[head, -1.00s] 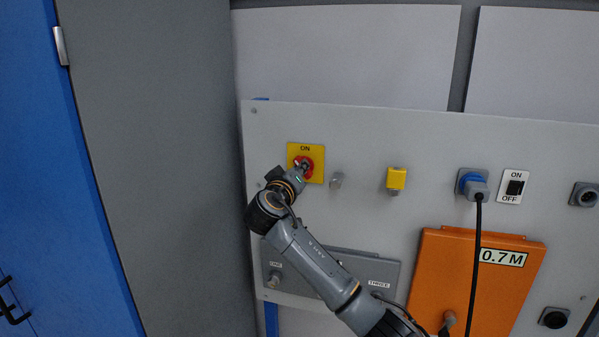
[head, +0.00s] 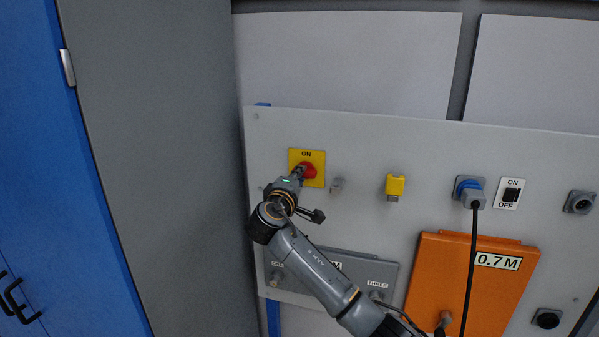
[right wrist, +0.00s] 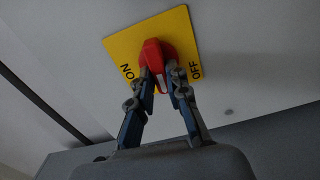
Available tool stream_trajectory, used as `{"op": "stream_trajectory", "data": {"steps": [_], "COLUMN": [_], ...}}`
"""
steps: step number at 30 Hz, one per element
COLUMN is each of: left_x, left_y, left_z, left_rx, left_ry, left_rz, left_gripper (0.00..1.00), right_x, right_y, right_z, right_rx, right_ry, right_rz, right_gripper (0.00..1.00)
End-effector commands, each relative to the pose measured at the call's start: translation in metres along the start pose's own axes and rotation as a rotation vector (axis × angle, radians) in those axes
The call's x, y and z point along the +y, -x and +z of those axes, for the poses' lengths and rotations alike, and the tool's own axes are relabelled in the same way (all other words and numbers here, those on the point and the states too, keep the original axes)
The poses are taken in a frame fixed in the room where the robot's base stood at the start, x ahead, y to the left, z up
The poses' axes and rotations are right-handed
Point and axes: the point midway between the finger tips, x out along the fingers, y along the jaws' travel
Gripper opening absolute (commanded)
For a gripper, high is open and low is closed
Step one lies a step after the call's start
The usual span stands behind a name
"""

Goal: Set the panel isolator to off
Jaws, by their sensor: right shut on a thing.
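The panel isolator is a red rotary knob (head: 310,171) on a yellow plate (head: 319,156) marked ON at its top, at the panel's upper left in the head view. My right gripper (head: 299,173) is at the knob and hides part of it. In the right wrist view, the gripper (right wrist: 161,74) is shut on the red knob (right wrist: 153,52), one finger on each side. The yellow plate (right wrist: 186,38) there shows ON to the left and OFF to the right. The knob's white mark sits between the fingers, between the two words. My left gripper is not in view.
An orange box (head: 450,270) is lower right. A grey cabinet side (head: 170,150) stands left.

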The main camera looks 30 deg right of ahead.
Motion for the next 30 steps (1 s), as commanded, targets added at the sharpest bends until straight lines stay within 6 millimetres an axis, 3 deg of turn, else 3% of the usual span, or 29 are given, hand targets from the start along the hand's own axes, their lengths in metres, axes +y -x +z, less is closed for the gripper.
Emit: {"op": "stream_trajectory", "data": {"steps": [22,23,25,26,30], "left_x": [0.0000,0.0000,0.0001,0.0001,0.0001], "left_y": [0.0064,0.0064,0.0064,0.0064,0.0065], "left_z": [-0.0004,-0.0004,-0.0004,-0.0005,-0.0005], "left_rx": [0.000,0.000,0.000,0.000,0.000], "left_ry": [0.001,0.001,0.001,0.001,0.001], "left_rz": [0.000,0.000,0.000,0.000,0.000], "left_gripper": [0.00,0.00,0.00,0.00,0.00], "right_x": [-0.0021,-0.0021,-0.0020,-0.0020,-0.0015], "right_y": [0.0003,0.0003,0.0002,0.0002,0.0001], "right_z": [-0.0004,-0.0004,-0.0004,-0.0004,-0.0003], "right_rx": [0.002,0.002,0.002,0.001,0.001], "right_ry": [0.089,0.089,0.089,0.088,0.087], "right_rz": [-0.002,-0.002,-0.001,-0.001,-0.001], "right_gripper": [0.00,0.20,0.34,0.39,0.39]}}
